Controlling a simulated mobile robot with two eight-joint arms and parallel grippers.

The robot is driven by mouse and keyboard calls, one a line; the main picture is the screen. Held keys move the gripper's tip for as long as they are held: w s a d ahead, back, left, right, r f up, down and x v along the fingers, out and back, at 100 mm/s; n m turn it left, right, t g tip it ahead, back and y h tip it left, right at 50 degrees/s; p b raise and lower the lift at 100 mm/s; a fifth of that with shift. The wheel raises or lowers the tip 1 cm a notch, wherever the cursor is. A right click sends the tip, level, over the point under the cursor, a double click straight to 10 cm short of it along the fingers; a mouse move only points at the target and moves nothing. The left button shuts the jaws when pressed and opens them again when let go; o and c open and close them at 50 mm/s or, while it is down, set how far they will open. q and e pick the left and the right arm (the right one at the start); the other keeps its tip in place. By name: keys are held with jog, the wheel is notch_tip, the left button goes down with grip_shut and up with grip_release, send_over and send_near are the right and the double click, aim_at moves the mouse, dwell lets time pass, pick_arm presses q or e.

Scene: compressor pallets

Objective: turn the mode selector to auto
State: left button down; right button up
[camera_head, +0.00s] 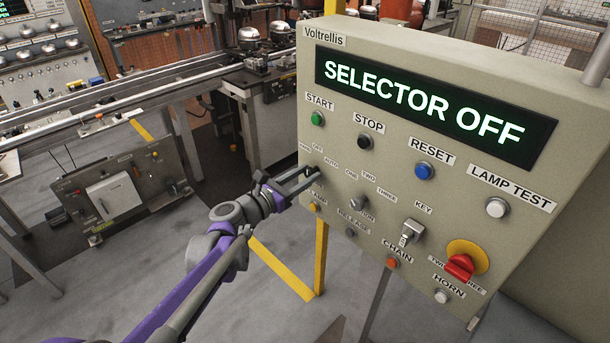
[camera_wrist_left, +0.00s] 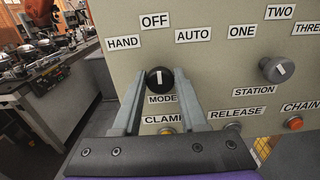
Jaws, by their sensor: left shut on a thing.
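The mode selector (camera_wrist_left: 159,79) is a black round knob with a white line, labelled MODE, with HAND, OFF and AUTO around it. Its white line stands nearly upright, towards OFF. My left gripper (camera_wrist_left: 160,84) is shut on the knob, with one finger on each side. In the head view my left gripper (camera_head: 309,178) reaches the panel's left edge and mostly hides the knob. The display (camera_head: 425,105) on the control panel (camera_head: 450,185) reads SELECTOR OFF. My right gripper is in neither view.
The station knob (camera_head: 356,204) and a yellow CLAMP button (camera_head: 316,207) are close to the left gripper. A key switch (camera_head: 411,232) and a red twist knob (camera_head: 460,267) are further right. A yellow post (camera_head: 321,255) stands below the panel. Floor shows to the left.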

pick_arm(q)
jog(key=shift+m, duration=0.3)
jog(key=m, duration=0.3)
jog(key=shift+m+p, duration=0.3)
jog(key=shift+p, duration=0.05)
jog(key=shift+s+d+m+p, duration=0.1)
jog(key=shift+m+p, duration=0.3)
jog(key=shift+m, duration=1.8)
jog(key=shift+c, duration=2.4)
grip_release()
